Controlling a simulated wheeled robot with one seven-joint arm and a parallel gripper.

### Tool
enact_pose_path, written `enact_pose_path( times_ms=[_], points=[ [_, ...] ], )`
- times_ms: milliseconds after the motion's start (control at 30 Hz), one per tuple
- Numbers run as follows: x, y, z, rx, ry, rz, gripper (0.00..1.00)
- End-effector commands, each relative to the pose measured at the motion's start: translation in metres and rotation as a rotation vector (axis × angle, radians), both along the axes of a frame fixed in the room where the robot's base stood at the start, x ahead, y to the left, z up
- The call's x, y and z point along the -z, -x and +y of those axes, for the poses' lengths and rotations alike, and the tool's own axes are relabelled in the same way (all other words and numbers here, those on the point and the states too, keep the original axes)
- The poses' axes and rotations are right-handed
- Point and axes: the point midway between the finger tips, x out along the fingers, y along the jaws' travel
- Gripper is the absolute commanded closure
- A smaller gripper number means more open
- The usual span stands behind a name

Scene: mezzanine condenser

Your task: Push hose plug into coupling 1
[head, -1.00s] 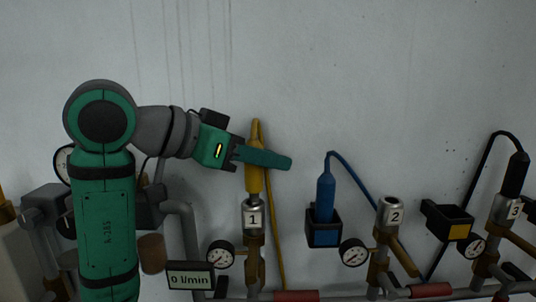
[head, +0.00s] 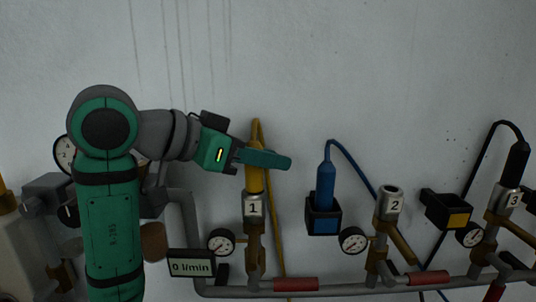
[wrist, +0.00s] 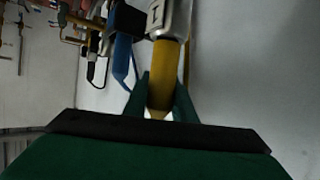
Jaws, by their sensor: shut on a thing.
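The yellow hose plug (head: 254,181) stands upright at coupling 1 (head: 253,207), a silver collar marked "1" on a brass fitting. My gripper (head: 264,158) is shut on the plug's upper part, reaching in from the left. In the wrist view, the yellow plug (wrist: 163,78) lies between the green fingers, and its far end meets the silver collar (wrist: 172,18). How deep the plug sits inside the collar is hidden. A yellow hose (head: 275,235) loops over the plug's top and hangs down behind, to the right of the coupling.
A blue plug (head: 325,184) stands in a dark holder (head: 323,221) to the right. Coupling 2 (head: 391,203) is empty; coupling 3 (head: 509,199) holds a black plug (head: 516,161). A gauge (head: 221,241) and a "0 l/min" display (head: 191,267) flank coupling 1 at lower left.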

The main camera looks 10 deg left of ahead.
Motion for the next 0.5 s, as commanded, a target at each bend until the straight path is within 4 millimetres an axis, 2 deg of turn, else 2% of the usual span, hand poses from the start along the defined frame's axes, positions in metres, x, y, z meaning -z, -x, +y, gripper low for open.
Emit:
enact_pose_path(
  times_ms=[33,100,500],
  points=[
    [0.0002,0.0001,-0.0001,0.000,0.000,0.000,0.72],
    [0.0000,0.0001,-0.0001,0.000,0.000,0.000,0.55],
    [-0.0022,0.0038,0.0039,0.000,0.000,0.000,0.54]
  ],
)
